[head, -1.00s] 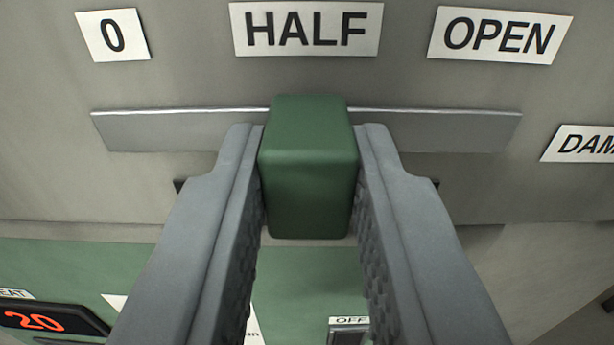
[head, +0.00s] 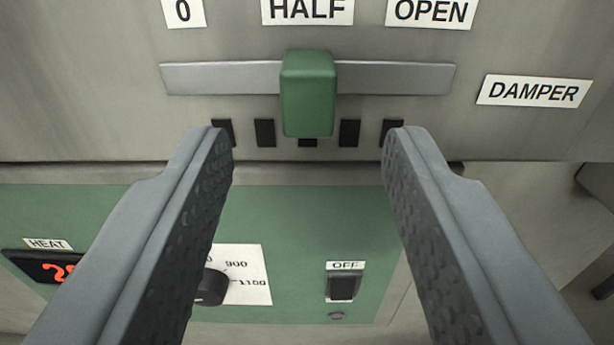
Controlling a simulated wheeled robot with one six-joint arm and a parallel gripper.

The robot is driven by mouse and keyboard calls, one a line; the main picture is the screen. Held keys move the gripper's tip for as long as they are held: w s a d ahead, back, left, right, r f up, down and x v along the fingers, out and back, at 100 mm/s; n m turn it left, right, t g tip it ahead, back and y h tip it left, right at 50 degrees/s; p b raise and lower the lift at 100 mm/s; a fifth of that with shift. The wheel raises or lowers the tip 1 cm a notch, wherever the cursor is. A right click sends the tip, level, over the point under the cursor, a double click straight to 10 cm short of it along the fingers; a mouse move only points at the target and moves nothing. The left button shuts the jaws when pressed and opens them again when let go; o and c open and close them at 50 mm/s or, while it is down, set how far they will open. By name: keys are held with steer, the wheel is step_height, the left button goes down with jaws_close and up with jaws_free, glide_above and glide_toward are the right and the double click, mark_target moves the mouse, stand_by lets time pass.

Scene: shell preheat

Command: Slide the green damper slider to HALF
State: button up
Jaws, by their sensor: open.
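The green damper slider (head: 307,98) sits on a grey horizontal rail (head: 400,78), near the rail's middle. It stands under the HALF label (head: 308,10). The 0 label (head: 183,12) is to its left and the OPEN label (head: 431,11) to its right. My gripper (head: 307,135) is open and empty. Its fingers are spread wide to either side of the slider and stand back from it, touching nothing that I can see.
A DAMPER label (head: 534,91) is right of the rail. Several dark slots (head: 349,133) lie below the rail. Lower down, a green panel (head: 300,215) carries a red HEAT display (head: 42,267), a dark knob (head: 211,288) and a switch marked OFF (head: 342,287).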

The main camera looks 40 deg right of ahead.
steer(key=v, duration=1.1)
steer(key=shift+s, duration=0.2)
steer(key=shift+a, duration=0.1)
steer(key=s+d+r+n+t+y, duration=0.1)
steer(key=s+r+n+t+y, duration=0.2)
steer(key=r, duration=0.5)
steer(key=s+r+n+t+y, duration=0.1)
steer(key=s+r+t+y, duration=0.1)
steer(key=r+y, duration=0.45)
steer(key=s+d+r+n+g+y, duration=0.1)
steer(key=s+d+r+n+g, duration=0.1)
steer(key=s, duration=1.3)
steer(key=shift+d+r+n, duration=0.6)
steer(key=shift+d+r, duration=0.45)
steer(key=shift+d, duration=0.15)
